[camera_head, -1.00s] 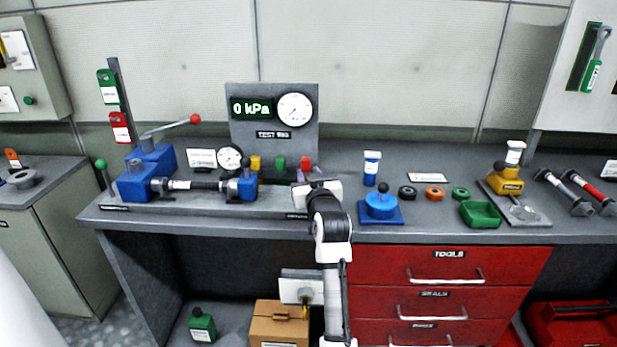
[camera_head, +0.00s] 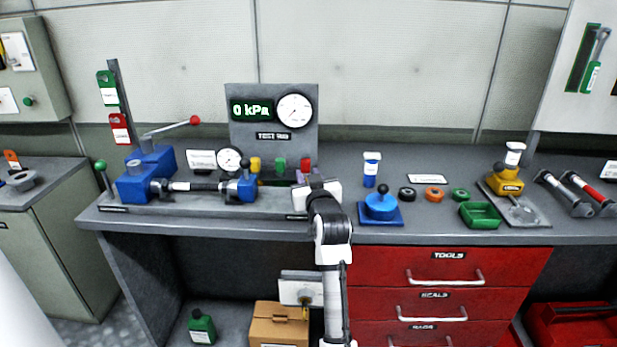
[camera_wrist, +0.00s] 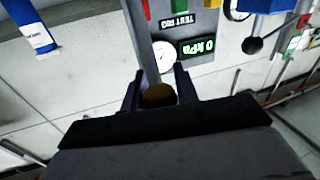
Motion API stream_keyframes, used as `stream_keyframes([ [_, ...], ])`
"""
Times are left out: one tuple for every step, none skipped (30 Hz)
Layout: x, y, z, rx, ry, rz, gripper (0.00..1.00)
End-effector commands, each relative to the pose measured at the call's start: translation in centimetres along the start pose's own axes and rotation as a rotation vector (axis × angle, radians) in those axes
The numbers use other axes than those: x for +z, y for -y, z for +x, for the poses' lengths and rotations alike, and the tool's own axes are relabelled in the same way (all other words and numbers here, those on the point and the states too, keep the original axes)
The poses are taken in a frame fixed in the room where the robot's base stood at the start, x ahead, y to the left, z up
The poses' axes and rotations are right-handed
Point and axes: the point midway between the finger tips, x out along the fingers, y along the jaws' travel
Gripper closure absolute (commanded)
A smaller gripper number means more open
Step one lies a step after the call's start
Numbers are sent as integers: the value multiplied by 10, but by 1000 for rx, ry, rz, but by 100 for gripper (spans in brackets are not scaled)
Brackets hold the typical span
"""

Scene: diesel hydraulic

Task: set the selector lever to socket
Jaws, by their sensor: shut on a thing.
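My gripper (camera_wrist: 160,80) is shut on a dull yellow-brown knob (camera_wrist: 158,96) between its two dark fingers in the wrist view. A grey bar (camera_wrist: 146,50) runs from the knob towards the test rig; I take this to be the selector lever. In the head view my gripper (camera_head: 301,178) is at the bench's front, below the right end of the test rig panel (camera_head: 272,103). My wrist hides the lever there, so its setting and any position labels cannot be read.
Yellow, green and red caps (camera_head: 280,165) stand just left of and behind my gripper. A blue cylinder rig (camera_head: 205,187) lies to the left. The panel display reads 0 kPa.

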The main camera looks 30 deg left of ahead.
Motion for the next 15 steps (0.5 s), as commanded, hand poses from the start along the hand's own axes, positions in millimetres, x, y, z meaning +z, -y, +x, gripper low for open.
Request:
stream_keyframes([
  [13, -5, 1, 7, 26, 4, 100],
  [13, -5, 1, 7, 26, 4, 100],
  [13, -5, 1, 7, 26, 4, 100],
  [13, -5, 1, 7, 26, 4, 67],
  [13, -5, 1, 7, 26, 4, 64],
  [12, -4, 1, 7, 24, 4, 58],
  [12, -4, 1, 6, 23, 3, 54],
  [11, -4, 1, 6, 21, 3, 50],
  [10, -3, 1, 5, 19, 3, 48],
  [9, -3, 1, 4, 18, 3, 48],
  [8, -3, 1, 4, 17, 2, 48],
  [8, -2, 1, 3, 16, 2, 48],
  [7, -2, 1, 3, 15, 2, 48],
  [7, -2, 1, 3, 14, 2, 48],
  [6, -2, 1, 2, 13, 2, 48],
])
